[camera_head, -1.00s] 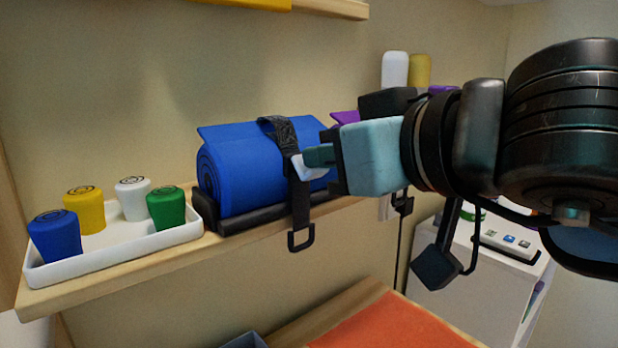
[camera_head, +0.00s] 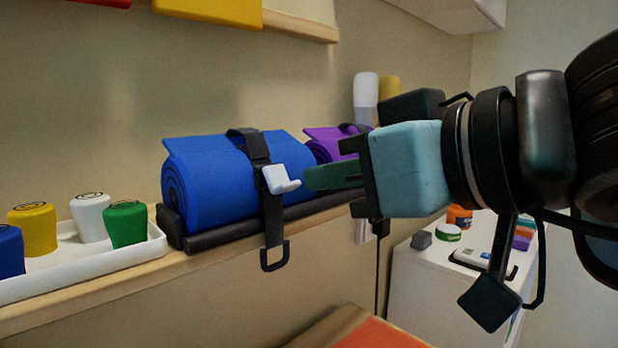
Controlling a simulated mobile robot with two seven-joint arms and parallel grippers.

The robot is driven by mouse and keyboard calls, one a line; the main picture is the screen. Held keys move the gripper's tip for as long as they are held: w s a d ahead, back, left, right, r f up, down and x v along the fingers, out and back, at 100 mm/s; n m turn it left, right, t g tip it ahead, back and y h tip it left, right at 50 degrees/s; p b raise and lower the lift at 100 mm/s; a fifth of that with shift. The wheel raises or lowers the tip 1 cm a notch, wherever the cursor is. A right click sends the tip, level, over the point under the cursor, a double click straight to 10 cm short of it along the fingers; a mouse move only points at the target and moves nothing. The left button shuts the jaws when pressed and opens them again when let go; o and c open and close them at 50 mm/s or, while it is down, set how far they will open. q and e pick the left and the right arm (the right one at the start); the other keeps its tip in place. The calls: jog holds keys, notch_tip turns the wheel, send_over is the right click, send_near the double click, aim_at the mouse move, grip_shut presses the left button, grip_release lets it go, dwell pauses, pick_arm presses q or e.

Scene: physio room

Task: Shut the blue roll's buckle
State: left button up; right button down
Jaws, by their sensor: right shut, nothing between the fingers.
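The blue roll (camera_head: 211,180) lies in a black cradle (camera_head: 222,237) on the wooden wall shelf. A black strap (camera_head: 271,205) runs over its front, and its end hangs below the shelf edge with a black loop (camera_head: 275,258). A white hook-shaped buckle lever (camera_head: 281,180) sits on the strap and sticks out toward the right. My right gripper (camera_head: 312,177) is shut and empty. Its fingertips point left and are just right of the lever, with a small gap seeming to show between them. My left gripper is not in view.
A purple roll (camera_head: 325,143) lies behind my right gripper, partly hidden. A white tray (camera_head: 122,256) with several coloured pegs stands left of the blue roll. A white cabinet (camera_head: 414,290) with small items stands at lower right. An orange surface (camera_head: 378,335) lies below.

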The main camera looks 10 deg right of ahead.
jog(key=v, duration=0.3)
jog(key=shift+s+d+r, duration=0.1)
jog(key=shift+s+d, duration=0.05)
jog(key=shift+s, duration=0.15)
dwell(0.3)
